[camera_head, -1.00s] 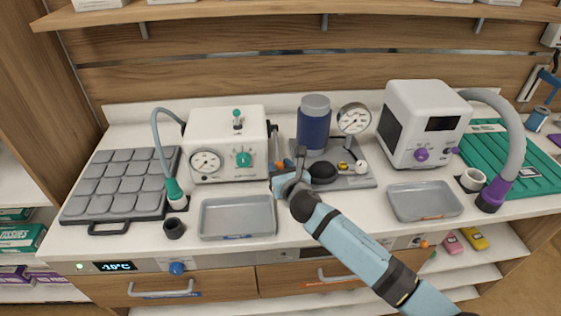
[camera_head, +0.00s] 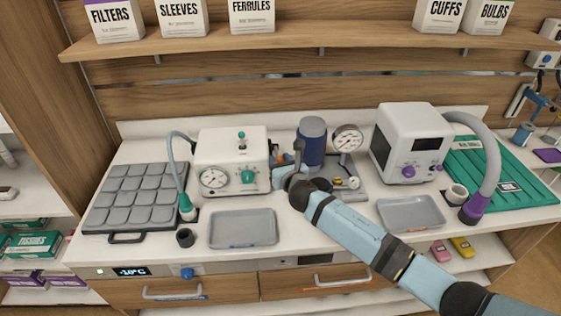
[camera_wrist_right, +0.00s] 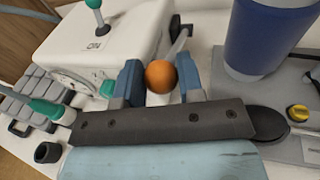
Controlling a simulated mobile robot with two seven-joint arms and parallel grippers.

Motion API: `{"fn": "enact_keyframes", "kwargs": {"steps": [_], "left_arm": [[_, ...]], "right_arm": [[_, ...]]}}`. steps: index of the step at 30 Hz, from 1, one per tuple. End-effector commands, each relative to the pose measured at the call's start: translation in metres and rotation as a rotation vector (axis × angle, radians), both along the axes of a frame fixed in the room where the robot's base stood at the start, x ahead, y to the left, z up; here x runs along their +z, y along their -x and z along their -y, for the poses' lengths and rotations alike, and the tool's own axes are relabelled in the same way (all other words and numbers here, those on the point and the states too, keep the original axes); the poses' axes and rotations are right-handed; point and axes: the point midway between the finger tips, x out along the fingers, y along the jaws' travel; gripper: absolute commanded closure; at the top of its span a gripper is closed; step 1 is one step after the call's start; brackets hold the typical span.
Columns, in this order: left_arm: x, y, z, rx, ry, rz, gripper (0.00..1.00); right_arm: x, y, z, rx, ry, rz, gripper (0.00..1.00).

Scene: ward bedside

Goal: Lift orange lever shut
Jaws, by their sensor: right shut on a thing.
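The orange lever's round knob (camera_wrist_right: 160,76) sits between the two blue fingers of my right gripper (camera_wrist_right: 158,80) in the right wrist view. A grey lever rod (camera_wrist_right: 181,42) shows behind the knob, beside the white box. In the head view my right gripper (camera_head: 288,168) is at the right side of the white box with dial and green knob (camera_head: 232,160). It is shut on the lever knob, which is mostly hidden by the gripper there. The white box also shows in the right wrist view (camera_wrist_right: 110,40). My left gripper is not in view.
A blue cylinder (camera_head: 311,145) and a gauge (camera_head: 347,138) stand just right of my gripper. Grey trays (camera_head: 243,243) (camera_head: 411,226) lie in front. A white monitor (camera_head: 410,120) with a grey hose stands at the right. A shelf (camera_head: 330,40) with boxes runs above.

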Motion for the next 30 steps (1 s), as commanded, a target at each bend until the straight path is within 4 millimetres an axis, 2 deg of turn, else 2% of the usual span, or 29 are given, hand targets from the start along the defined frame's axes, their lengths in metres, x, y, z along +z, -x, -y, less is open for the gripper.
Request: {"fn": "enact_keyframes", "kwargs": {"steps": [1,10,11,13,14,23,26,30], "left_arm": [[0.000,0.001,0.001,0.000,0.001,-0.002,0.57],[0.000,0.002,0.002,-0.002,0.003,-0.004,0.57],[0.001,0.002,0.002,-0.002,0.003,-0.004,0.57],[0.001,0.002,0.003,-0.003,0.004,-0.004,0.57],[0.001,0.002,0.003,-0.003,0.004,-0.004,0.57],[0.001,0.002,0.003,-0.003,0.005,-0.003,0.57],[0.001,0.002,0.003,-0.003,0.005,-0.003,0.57],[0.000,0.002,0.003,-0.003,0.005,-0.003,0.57]], "right_arm": [[0.007,-0.003,0.001,-0.002,-0.001,0.009,1.00],[0.009,-0.004,0.002,-0.004,-0.002,0.013,1.00],[0.009,-0.004,0.002,-0.004,-0.002,0.013,0.60],[0.008,-0.004,0.002,-0.004,-0.003,0.011,0.44],[0.008,-0.004,0.001,-0.004,-0.003,0.011,0.40],[0.004,-0.001,0.002,-0.002,-0.001,0.006,0.40],[0.005,0.007,0.004,-0.002,-0.001,0.005,0.40],[0.007,0.031,0.011,-0.001,0.000,0.005,0.40]]}}
